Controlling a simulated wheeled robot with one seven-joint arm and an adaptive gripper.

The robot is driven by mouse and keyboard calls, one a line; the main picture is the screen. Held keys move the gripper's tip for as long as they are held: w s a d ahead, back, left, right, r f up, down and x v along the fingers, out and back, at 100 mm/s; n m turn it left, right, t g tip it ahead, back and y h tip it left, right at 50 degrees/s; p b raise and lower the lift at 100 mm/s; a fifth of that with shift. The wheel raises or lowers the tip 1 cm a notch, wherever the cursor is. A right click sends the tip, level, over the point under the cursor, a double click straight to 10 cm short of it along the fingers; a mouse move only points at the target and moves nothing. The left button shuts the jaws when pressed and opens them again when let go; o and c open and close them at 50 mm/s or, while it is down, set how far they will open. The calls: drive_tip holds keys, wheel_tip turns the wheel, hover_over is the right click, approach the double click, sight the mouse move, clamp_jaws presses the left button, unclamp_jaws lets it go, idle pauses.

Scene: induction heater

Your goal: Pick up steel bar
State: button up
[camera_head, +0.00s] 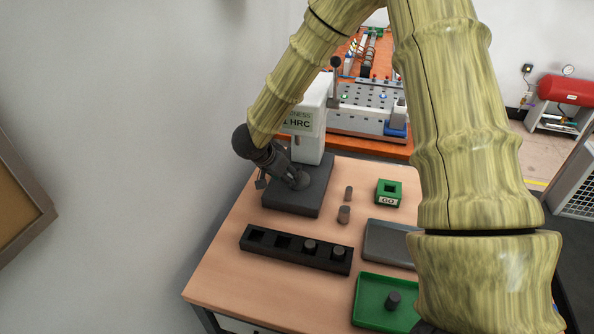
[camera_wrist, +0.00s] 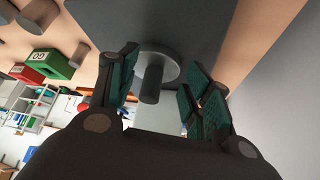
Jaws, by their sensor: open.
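My gripper (camera_wrist: 160,84) is open, with its green-padded fingers on either side of a dark grey cylinder (camera_wrist: 152,86). The cylinder stands on a round grey disc (camera_wrist: 168,66) at the hardness tester; it looks like a steel bar, but I cannot tell for sure. I see no clear contact between fingers and cylinder. In the head view my gripper (camera_head: 272,172) is at the left side of the white tester (camera_head: 309,125), low over its dark base. Other short bars stand in a black rack (camera_head: 268,252), with another in a green tray (camera_head: 376,322).
Two brownish cylinders (camera_head: 344,214) stand on the wooden table (camera_head: 232,222) right of the tester. A green "GO" block (camera_head: 389,193) and a grey tray (camera_head: 385,240) lie farther right. The tester's column is close to my gripper. The table's left front is clear.

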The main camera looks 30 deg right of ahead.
sight(296, 167)
drive_tip(key=shift+s+d+r, duration=0.15)
drive_tip(key=shift+d+r, duration=0.2)
drive_tip(key=shift+d, duration=0.25)
drive_tip(key=d, duration=0.1)
drive_tip(key=w+d+p, duration=0.1)
drive_tip(key=d, duration=0.1)
drive_tip(key=shift+w+d+f, duration=0.1)
drive_tip(key=shift+w+f, duration=0.15)
drive_tip(key=shift+f, duration=0.1)
drive_tip(key=shift+d+f+p, duration=0.15)
drive_tip(key=shift+f+p, duration=0.15)
drive_tip(key=shift+p, duration=0.05)
clamp_jaws()
